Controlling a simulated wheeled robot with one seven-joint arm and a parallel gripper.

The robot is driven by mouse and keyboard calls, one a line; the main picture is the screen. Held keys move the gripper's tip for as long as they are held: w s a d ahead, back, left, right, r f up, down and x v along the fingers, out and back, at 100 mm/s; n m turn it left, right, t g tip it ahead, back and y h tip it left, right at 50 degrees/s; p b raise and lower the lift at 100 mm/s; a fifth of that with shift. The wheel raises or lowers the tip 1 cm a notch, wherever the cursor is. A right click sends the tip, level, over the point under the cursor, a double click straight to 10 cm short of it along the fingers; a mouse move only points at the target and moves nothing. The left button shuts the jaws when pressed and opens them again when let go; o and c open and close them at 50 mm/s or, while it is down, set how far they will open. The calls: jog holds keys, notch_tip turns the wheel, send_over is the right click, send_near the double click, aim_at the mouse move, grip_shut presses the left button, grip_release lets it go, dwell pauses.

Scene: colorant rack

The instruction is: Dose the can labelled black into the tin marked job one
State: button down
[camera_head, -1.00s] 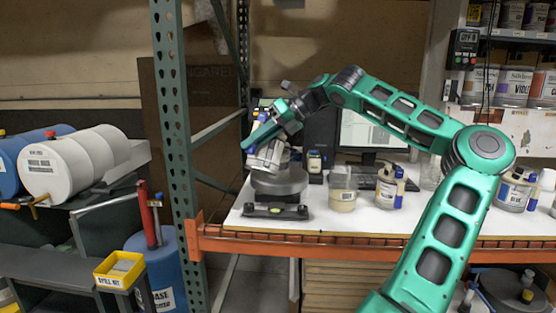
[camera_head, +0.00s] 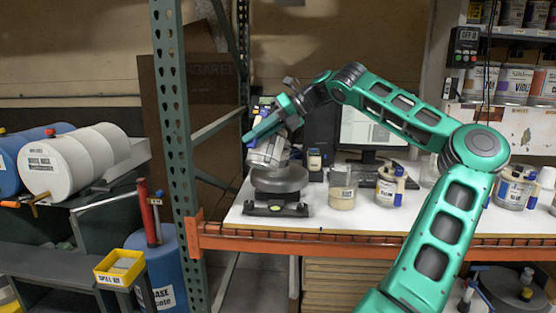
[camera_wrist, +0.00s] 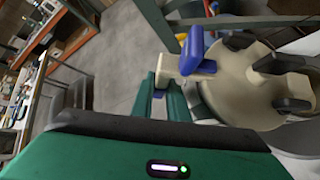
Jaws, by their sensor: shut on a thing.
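My gripper (camera_head: 262,134) is shut on a can (camera_head: 268,151) with a grey body, held tilted just above a round grey platform (camera_head: 279,180) on the bench. The can's label is not readable. In the wrist view, the can's beige lid (camera_wrist: 240,85) shows a blue lever (camera_wrist: 197,52) and dark clamps, close beside my gripper's fingers (camera_wrist: 168,100). A see-through tin with pale contents (camera_head: 342,188) stands right of the platform. I cannot read a job mark on any tin.
A can with a blue lever (camera_head: 389,186) stands further right, with a monitor (camera_head: 372,128) behind. A level-like bar (camera_head: 276,209) lies in front of the platform. A green rack post (camera_head: 177,120) rises on the left. Labelled cans (camera_head: 512,84) fill the upper right shelf.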

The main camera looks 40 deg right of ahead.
jog(key=shift+w+d+r+m+y+p, duration=0.1)
jog(key=shift+d+r+m+y+p, duration=0.15)
jog(key=shift+r+p, duration=0.2)
jog(key=shift+w+d+r+m+y+p, duration=0.1)
jog(key=shift+d+r+y+p, duration=0.05)
jog(key=shift+d+r+p, duration=0.3)
dwell(1.1)
jog(key=shift+r+p, duration=0.15)
jog(key=shift+p, duration=1)
dwell(4.8)
